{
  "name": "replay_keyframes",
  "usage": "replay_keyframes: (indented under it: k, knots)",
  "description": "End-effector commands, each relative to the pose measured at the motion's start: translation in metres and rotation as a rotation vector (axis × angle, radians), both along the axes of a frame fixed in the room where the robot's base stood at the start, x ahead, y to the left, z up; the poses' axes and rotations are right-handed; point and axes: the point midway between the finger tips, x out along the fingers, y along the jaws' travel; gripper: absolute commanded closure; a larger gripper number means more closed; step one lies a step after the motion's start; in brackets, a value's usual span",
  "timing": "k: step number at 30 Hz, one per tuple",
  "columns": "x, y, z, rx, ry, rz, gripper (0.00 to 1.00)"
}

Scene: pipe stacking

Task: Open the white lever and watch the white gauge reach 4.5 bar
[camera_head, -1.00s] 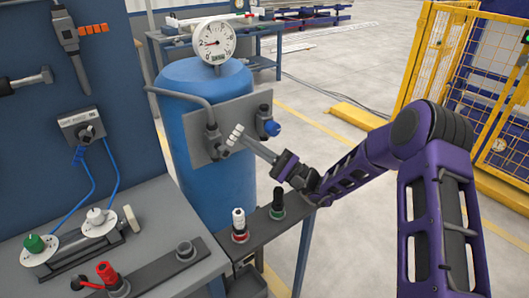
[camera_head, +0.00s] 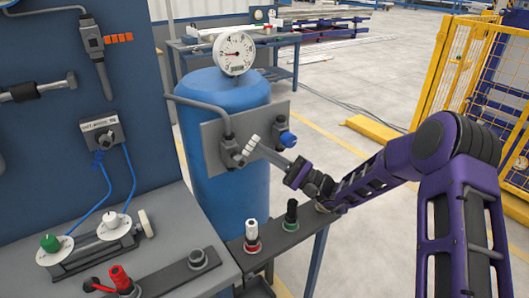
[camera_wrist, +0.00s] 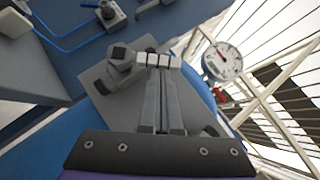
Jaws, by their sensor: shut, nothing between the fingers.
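The white lever (camera_head: 251,146) is a short white ribbed handle, tilted up and to the right from a grey valve on a grey plate. In the wrist view the lever (camera_wrist: 160,60) lies crosswise just beyond the fingertips. My gripper (camera_head: 262,149) is shut and empty, its tips at the lever, touching or almost touching it; I cannot tell which. The closed fingers also show in the wrist view (camera_wrist: 161,75). The white gauge (camera_head: 234,53) stands on top of the blue tank (camera_head: 222,95). Its red needle points left, to the low side of the scale; the exact reading is too small to tell.
A blue knob (camera_head: 287,139) sits right of the lever on the same plate (camera_head: 212,146). Below stand a white-topped handle (camera_head: 251,232) and a green-based black one (camera_head: 291,213). A workbench with knobs and a red valve (camera_head: 120,279) is at left. Yellow fencing (camera_head: 485,75) stands at right.

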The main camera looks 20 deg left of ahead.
Motion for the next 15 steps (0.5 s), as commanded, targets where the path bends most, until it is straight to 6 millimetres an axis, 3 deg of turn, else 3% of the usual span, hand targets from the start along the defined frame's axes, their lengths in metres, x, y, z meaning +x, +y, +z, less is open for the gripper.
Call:
replay_keyframes:
  k: [15]
  knots:
    - [-0.004, 0.004, 0.017, -0.160, -0.193, -0.001, 1.00]
